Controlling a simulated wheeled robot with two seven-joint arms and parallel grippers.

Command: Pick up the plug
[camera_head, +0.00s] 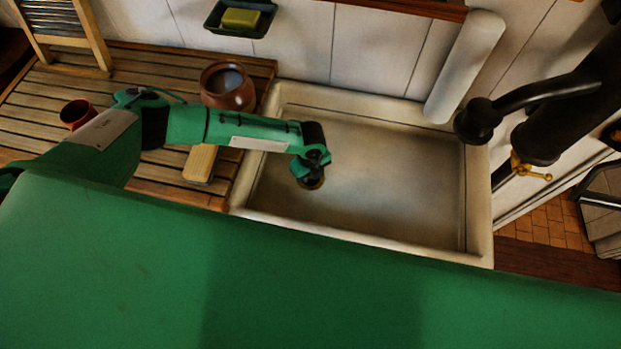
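A small dark round piece with a brownish rim (313,184) shows at the left end of the white sink (400,185). It sits under my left gripper, which partly hides it. I cannot tell whether it is the plug, the drain, or the plug in the drain. My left gripper (313,172) reaches in from the left over the sink and points down at this spot. Its fingers are too small and overlapped to show whether they are open, shut, or touching anything. My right gripper is not in view.
Left of the sink, a slatted wooden drainboard (180,80) holds a brown pot (228,88), a small red cup (77,114) and a wood-coloured block (201,163). A black tap (530,95) overhangs the right. A soap dish (240,18) hangs behind. The sink's middle is clear.

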